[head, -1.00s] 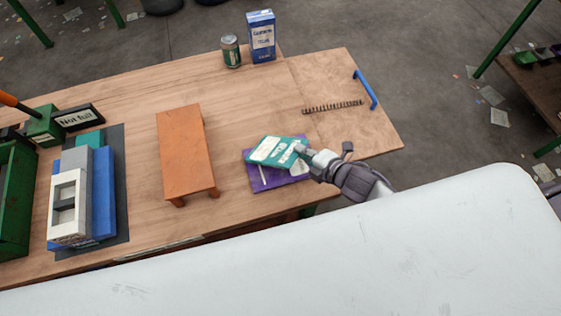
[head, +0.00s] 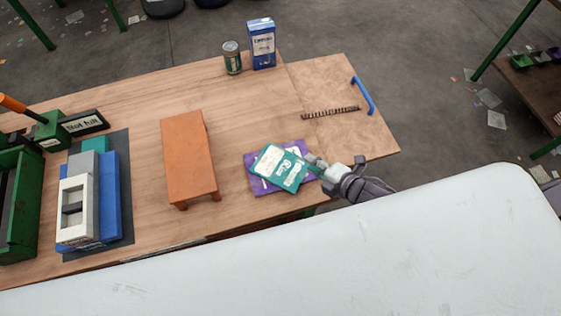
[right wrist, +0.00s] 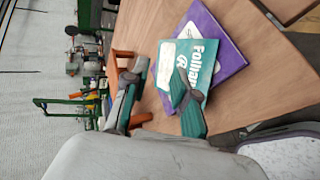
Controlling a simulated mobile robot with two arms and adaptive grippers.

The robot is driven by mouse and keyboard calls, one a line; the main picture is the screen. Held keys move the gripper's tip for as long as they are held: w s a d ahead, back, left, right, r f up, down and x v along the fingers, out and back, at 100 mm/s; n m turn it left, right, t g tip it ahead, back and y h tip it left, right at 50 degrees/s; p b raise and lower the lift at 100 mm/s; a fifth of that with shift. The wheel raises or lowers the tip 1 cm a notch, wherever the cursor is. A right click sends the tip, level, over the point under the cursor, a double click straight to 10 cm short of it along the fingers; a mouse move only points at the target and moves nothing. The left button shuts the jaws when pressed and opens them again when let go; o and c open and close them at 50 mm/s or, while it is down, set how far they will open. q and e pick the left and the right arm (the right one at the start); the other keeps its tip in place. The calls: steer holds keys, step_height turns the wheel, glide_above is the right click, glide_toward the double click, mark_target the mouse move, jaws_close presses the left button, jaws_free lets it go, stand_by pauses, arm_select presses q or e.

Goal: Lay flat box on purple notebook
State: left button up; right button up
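The flat box (head: 281,168), teal with a white panel, lies on the purple notebook (head: 251,160) near the table's front edge. It looks flat and sits turned relative to the notebook, whose purple edges show around it. In the right wrist view the box (right wrist: 203,58) covers part of the notebook (right wrist: 225,40). My right gripper (head: 315,161) is at the box's right edge. In the right wrist view its fingers (right wrist: 160,68) are spread apart; one overlaps the box in the picture, and I cannot tell if it touches. My left gripper is not in view.
An orange stand (head: 187,155) is left of the notebook. Blue and grey blocks (head: 104,195) stand on a dark mat farther left. A can (head: 232,58) and a blue carton (head: 261,44) stand at the back. The table between is clear.

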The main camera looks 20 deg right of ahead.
steer(key=p+v, duration=0.1)
steer(key=v, duration=0.2)
steer(key=shift+w, duration=0.1)
step_height(320, 180, up, 7)
steer(key=s+d+p, duration=0.1)
steer(key=s+p, duration=0.1)
steer(key=p, duration=0.5)
steer(key=shift+s+r, duration=0.15)
steer(key=shift+s, duration=0.05)
